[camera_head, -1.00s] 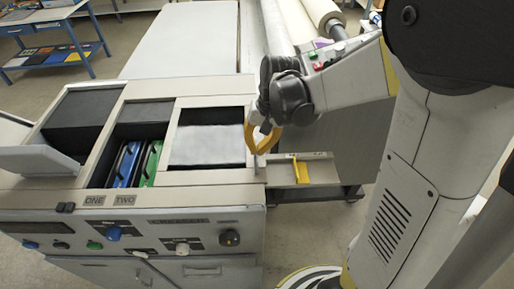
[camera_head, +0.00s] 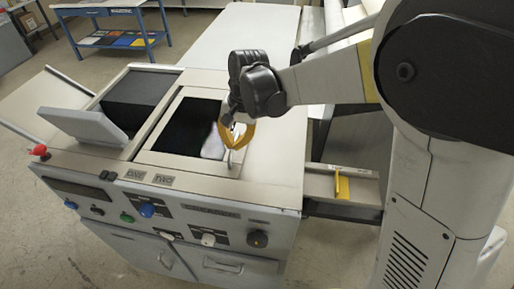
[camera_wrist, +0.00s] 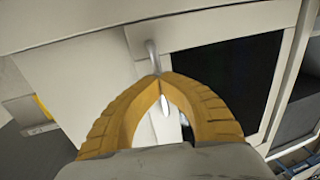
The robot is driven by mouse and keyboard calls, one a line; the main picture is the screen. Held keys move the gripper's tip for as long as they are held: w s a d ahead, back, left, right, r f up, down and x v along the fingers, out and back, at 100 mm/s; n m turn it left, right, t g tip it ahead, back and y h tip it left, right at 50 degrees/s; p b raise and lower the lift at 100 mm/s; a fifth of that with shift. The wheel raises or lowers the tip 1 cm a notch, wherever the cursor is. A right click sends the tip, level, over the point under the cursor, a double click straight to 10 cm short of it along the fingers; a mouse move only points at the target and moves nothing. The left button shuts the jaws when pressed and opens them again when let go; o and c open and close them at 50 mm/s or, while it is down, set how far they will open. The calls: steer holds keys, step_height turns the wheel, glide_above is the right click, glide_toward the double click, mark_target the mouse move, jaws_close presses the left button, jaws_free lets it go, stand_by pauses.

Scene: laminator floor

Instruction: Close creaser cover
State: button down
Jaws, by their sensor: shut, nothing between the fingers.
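The creaser cover looks to be the pale frame with a dark window (camera_head: 178,129) on top of the grey machine (camera_head: 262,208). It lies flat, with a bare pale panel (camera_head: 272,138) to its right. The frame's dark window also shows in the wrist view (camera_wrist: 232,80). A thin silver handle (camera_wrist: 152,54) stands at its edge. My gripper (camera_head: 233,142) is over the frame's right side. In the wrist view its yellow fingertips (camera_wrist: 159,78) are shut and meet at the handle, seemingly touching it, with nothing held between them.
A tilted grey lid (camera_head: 88,124) stands beside a dark opening (camera_head: 140,97) on the left. Knobs and labels line the front panel. A tray with a yellow handle (camera_head: 342,185) sticks out at the right. A blue table (camera_head: 110,38) stands behind.

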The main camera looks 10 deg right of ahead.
steer(key=shift+w+a, duration=0.2)
steer(key=shift+a, duration=0.35)
steer(key=shift+w+a, duration=0.15)
steer(key=shift+a, duration=0.4)
steer(key=c, duration=1.5)
jaws_free()
steer(key=shift+w+a, duration=0.1)
steer(key=shift+a, duration=0.1)
steer(key=shift+d, duration=0.1)
steer(key=shift+r, duration=0.15)
step_height(320, 180, up, 12)
steer(key=d, duration=0.2)
steer(key=shift+s+f, duration=0.25)
steer(key=shift+s, duration=0.15)
steer(key=shift+d, duration=0.1)
